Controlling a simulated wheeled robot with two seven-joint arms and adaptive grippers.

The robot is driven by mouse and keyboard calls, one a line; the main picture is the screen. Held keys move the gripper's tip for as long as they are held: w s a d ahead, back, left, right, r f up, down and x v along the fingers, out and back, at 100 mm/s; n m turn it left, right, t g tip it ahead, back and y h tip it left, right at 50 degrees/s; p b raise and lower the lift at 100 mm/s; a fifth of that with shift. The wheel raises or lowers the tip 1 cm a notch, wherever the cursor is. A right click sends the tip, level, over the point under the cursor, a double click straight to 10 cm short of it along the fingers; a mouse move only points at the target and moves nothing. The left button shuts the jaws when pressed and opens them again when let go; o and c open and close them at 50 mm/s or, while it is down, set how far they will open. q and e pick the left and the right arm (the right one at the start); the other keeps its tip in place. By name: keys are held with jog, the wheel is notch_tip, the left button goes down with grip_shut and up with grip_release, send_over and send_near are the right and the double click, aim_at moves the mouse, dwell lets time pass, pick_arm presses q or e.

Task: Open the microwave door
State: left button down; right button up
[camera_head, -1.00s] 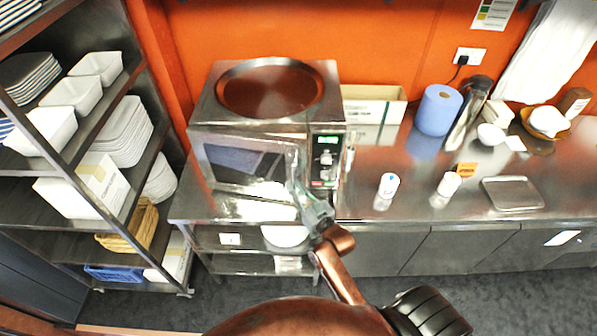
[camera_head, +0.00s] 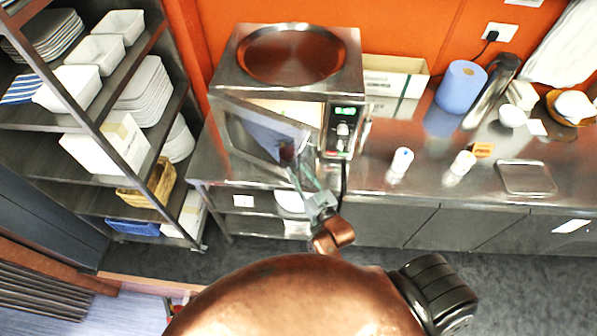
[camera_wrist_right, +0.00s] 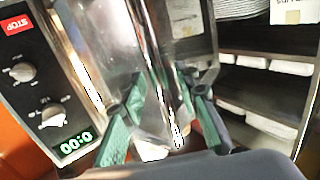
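The steel microwave (camera_head: 300,91) stands on the counter against the orange wall. Its door (camera_head: 255,137) is hinged at the left and stands partly open, with a lit interior showing above and behind it. The control panel (camera_head: 341,128) is on the right of the front; its green display and knobs also show in the wrist view. My right gripper (camera_head: 300,172) is at the free right edge of the door. My left gripper is out of view.
A round tray (camera_head: 291,52) lies on top of the microwave. A shelf rack (camera_head: 98,133) with white dishes stands close on the left, near the door's side. The steel counter (camera_head: 430,185) runs right with a blue roll (camera_head: 461,87) and small containers.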

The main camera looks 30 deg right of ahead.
jog(key=s, duration=1.2)
jog(key=shift+d, duration=0.2)
jog(key=shift+w, duration=0.1)
jog(key=shift+c, duration=0.4)
